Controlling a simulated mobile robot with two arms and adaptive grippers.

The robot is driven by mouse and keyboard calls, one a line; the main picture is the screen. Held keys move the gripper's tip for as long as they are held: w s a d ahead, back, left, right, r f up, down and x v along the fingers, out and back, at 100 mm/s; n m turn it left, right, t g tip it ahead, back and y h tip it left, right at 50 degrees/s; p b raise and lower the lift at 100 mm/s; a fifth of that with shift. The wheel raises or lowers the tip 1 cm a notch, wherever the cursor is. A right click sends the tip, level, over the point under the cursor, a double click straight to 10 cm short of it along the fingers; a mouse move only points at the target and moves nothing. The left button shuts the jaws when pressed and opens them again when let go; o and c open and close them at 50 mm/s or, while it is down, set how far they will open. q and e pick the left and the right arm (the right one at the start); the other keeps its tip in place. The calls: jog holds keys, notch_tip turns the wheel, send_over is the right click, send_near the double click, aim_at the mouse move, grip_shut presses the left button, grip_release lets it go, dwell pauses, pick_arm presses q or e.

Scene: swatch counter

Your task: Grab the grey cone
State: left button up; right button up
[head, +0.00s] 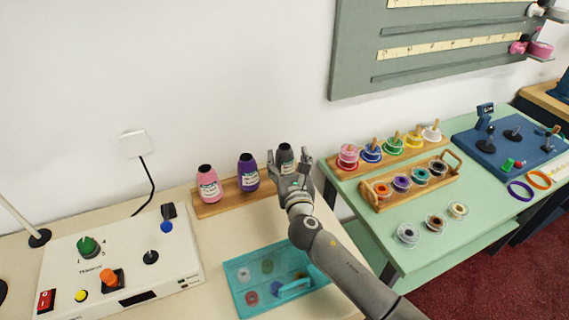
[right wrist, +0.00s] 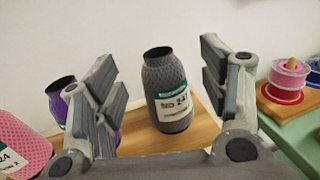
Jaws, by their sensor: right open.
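The grey cone (head: 286,155) stands on a wooden board at the back of the cream table, the rightmost of three thread cones. In the right wrist view the grey cone (right wrist: 168,90) has a dark top and a white and green label, and shows between the two fingers. My right gripper (head: 290,170) is open in front of the cone, with its fingers spread to either side in the picture. In the right wrist view the gripper (right wrist: 170,85) holds nothing. I cannot tell whether a finger touches the cone. My left gripper is not in view.
A purple cone (head: 248,173) and a pink cone (head: 209,184) stand left on the same wooden board (head: 228,194). A teal tray (head: 240,298) lies in front, beside a white control box (head: 120,265). The green table (head: 380,228) at right bears racks of spools.

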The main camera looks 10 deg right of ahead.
aim_at(286, 155)
jog(key=shift+w+f, duration=0.2)
jog(key=shift+w, duration=1.1)
jog(key=shift+w+f, duration=0.2)
jog(key=shift+w, duration=1.1)
jog(key=c, duration=1.5)
